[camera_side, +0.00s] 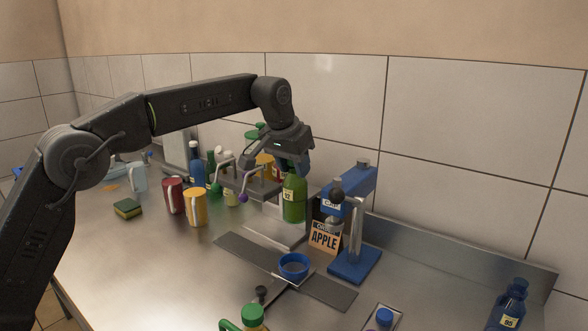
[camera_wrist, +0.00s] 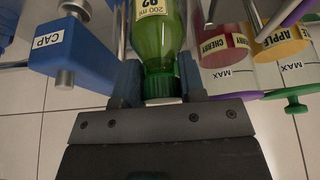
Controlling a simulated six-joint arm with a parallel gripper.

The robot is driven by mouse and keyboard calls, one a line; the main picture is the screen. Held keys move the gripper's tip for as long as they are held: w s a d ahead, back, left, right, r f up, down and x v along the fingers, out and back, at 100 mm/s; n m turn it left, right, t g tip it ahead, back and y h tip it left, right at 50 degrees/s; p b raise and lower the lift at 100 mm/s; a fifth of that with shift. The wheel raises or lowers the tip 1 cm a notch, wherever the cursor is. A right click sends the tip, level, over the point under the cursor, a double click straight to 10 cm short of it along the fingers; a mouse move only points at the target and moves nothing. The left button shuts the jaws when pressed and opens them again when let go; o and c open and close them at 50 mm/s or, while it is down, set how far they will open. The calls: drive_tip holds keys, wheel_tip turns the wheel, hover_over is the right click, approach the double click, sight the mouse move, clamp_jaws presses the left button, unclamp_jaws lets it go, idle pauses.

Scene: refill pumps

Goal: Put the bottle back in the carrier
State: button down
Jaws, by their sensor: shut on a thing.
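A green bottle (camera_side: 293,208) with a pale label hangs upright under my gripper (camera_side: 291,168), which is shut on its top. In the wrist view the green cap of the bottle (camera_wrist: 161,86) sits between the two fingers of my gripper (camera_wrist: 158,84), and the label reads "200 ml". I cannot tell whether the base of the bottle touches the surface below. Several other bottles, among them a blue bottle (camera_side: 197,172), stand in a group at the back left. I cannot make out a carrier clearly; the arm and the metal stand hide part of that area.
A blue capping press (camera_side: 352,262) marked "CAP" stands just right of the bottle, beside an "APPLE" sign (camera_side: 324,237).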

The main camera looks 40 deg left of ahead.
drive_tip(key=shift+r, duration=2.4)
drive_tip(key=shift+s+d+r, duration=0.1)
drive_tip(key=shift+r, duration=0.2)
drive_tip(key=s+d+r+m, duration=0.1)
drive_tip(key=s+d+r, duration=0.1)
drive_tip(key=s+d, duration=0.35)
drive_tip(key=s+d+r+m, duration=0.1)
drive_tip(key=s+d+r, duration=0.1)
drive_tip(key=s, duration=0.6)
drive_tip(key=s+d+f+m+h, duration=0.1)
drive_tip(key=s+f, duration=0.1)
drive_tip(key=s, duration=0.8)
drive_tip(key=s+d+f+m+h, duration=0.1)
drive_tip(key=s+f+m, duration=0.1)
drive_tip(key=s, duration=0.7)
wheel_tip(320, 180, down, 16)
drive_tip(key=shift+f, duration=0.2)
drive_tip(key=shift+a+f, duration=0.1)
